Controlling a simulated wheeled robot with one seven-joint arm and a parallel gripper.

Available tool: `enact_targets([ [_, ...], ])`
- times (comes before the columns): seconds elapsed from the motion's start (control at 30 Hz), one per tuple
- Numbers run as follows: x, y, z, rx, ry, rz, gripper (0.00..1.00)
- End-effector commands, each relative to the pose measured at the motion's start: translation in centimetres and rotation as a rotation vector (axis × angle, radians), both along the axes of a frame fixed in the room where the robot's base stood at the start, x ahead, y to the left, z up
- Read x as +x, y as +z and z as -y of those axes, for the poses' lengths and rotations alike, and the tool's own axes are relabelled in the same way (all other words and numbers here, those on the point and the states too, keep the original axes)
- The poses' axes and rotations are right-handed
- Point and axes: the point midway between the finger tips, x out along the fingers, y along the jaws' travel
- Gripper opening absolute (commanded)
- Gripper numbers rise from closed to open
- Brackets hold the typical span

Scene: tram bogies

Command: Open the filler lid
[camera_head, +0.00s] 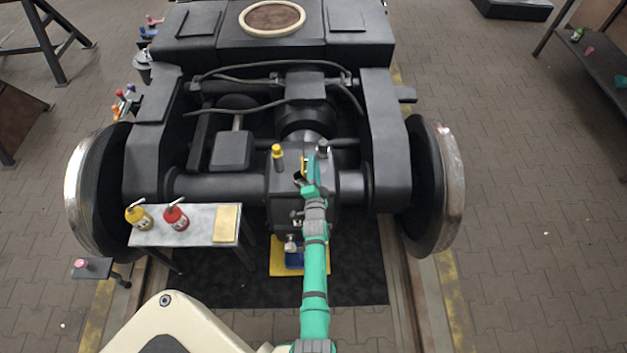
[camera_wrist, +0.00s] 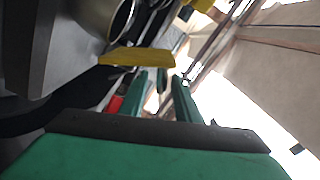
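My gripper (camera_head: 311,186) is over the dark axle housing (camera_head: 345,186) in the middle of the bogie. In the wrist view the two green fingers of my gripper (camera_wrist: 160,82) stand apart, with a gap between them. A yellow flat piece (camera_wrist: 137,57), which may be the filler lid, lies just beyond the fingertips. In the head view a small yellow part (camera_head: 304,165) shows beside my gripper, partly hidden by it. I cannot tell whether the fingers touch it. A dark round opening with a bright rim (camera_wrist: 121,20) shows beside the yellow piece in the wrist view.
A yellow cap (camera_head: 277,151) and a grey-black cap (camera_head: 322,148) stand on the housing close to my gripper. A small table (camera_head: 190,236) at left holds a yellow can (camera_head: 139,217) and a red can (camera_head: 176,217).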

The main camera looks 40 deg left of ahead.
Motion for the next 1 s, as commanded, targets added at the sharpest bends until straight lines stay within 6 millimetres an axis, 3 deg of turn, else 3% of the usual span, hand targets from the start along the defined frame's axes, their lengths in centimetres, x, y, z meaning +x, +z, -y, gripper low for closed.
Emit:
enact_targets([
  [1.0, -6.9, 0.1, 5.0, 0.003, -0.001, -0.001, 0.29],
])
